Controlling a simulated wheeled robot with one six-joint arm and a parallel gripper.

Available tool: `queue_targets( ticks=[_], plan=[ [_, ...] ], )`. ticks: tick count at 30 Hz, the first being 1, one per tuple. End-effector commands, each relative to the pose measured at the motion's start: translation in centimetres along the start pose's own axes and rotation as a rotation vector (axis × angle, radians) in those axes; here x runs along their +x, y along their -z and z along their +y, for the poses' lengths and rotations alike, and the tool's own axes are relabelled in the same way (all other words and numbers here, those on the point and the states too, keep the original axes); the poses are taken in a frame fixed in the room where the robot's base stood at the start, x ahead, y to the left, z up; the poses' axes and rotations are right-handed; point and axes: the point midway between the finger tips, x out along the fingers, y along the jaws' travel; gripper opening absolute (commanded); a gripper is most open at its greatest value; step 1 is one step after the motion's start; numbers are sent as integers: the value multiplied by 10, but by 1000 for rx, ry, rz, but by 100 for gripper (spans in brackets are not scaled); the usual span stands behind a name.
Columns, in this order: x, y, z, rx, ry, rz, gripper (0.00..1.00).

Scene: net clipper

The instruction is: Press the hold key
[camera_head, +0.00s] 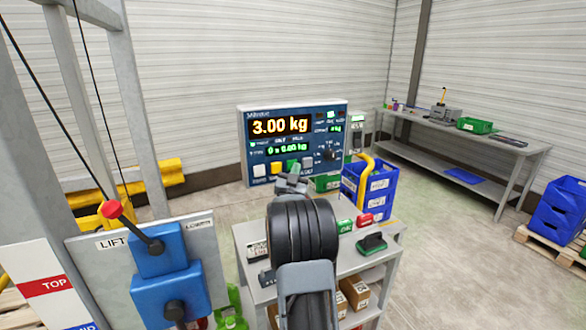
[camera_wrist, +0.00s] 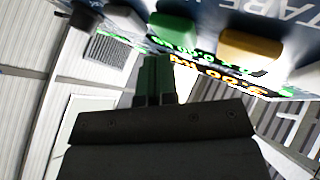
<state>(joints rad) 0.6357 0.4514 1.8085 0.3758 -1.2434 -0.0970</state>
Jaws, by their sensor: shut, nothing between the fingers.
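The scale panel (camera_head: 243,142) is dark blue and reads 3.00 kg in the head view. A row of keys runs along its lower edge: a white key (camera_head: 259,170), a yellow key (camera_head: 276,168), a green key (camera_head: 293,164) and a grey key (camera_head: 307,163). Their labels are too small to read there, so I cannot tell which is hold. My gripper (camera_head: 291,180) is shut and empty just in front of the green key. In the wrist view its fingertips (camera_wrist: 158,62) point at the green key (camera_wrist: 172,28), beside the yellow key (camera_wrist: 250,45). I cannot tell whether they touch it.
A grey cart (camera_head: 248,230) stands below the panel, with red and green items on top. A blue bin (camera_head: 378,192) is to its right. A lift control (camera_head: 158,250) with a red-knobbed lever is at the left. A long table (camera_head: 540,150) stands at the back right.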

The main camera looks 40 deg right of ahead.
Motion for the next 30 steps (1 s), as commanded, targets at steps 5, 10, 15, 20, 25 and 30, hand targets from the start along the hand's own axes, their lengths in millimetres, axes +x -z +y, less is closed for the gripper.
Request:
queue_targets(
  ticks=[5, 10, 15, 20, 25, 30],
  plan=[
    [2, -3, -2, 0, 0, 2, 0],
    [3, -2, -2, 0, 0, 0, 0],
    [3, -2, -2, 0, 0, 1, 0],
    [4, -3, -3, 1, 0, 1, 0],
    [4, -4, -3, 1, 0, 1, 0],
    [6, -5, -4, 1, 0, 1, 0]
  ],
)
